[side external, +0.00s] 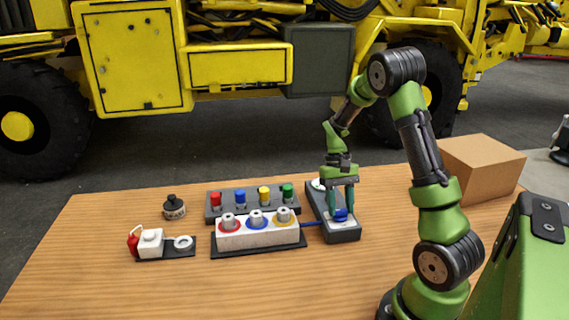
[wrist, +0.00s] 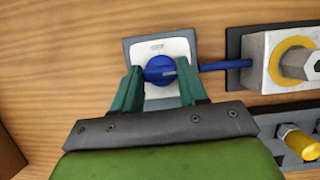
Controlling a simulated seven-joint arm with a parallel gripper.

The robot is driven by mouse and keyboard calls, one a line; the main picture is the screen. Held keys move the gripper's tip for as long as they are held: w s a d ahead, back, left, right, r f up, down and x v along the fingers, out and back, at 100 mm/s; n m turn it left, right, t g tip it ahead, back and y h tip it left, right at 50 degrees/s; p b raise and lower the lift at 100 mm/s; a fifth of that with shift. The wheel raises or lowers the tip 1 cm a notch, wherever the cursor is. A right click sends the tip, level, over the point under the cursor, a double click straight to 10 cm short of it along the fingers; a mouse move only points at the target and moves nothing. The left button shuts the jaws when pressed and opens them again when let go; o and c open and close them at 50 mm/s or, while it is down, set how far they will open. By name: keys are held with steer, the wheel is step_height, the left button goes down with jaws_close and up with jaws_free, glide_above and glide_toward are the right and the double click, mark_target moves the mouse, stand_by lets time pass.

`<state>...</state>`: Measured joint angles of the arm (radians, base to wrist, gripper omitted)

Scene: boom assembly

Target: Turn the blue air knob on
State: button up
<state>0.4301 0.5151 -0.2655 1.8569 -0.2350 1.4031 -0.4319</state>
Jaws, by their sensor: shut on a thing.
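The blue air knob (side external: 341,215) sits on a pale plate on the grey base (side external: 345,235) at the right of the row of devices. In the wrist view the knob (wrist: 159,70) is round, with a ridge lying about level across the picture. A label that seems to read OFF (wrist: 158,47) is just above it. My gripper (side external: 341,208) points down over the knob. In the wrist view its green fingers (wrist: 160,78) are shut on the knob from left and right. The lower part of the plate is partly hidden by the gripper.
A blue hose (wrist: 225,65) runs from the base to the white block with ringed fittings (side external: 257,233). Behind it is a rack of coloured plugs (side external: 255,203). A cardboard box (side external: 482,166) stands at the right. The front of the wooden table (side external: 200,290) is clear.

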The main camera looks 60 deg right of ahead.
steer(key=shift+m, duration=0.3)
steer(key=o, duration=1.1)
steer(key=shift+c, duration=0.2)
steer(key=v, duration=1.7)
steer(key=shift+s, duration=0.2)
steer(key=shift+d, duration=0.1)
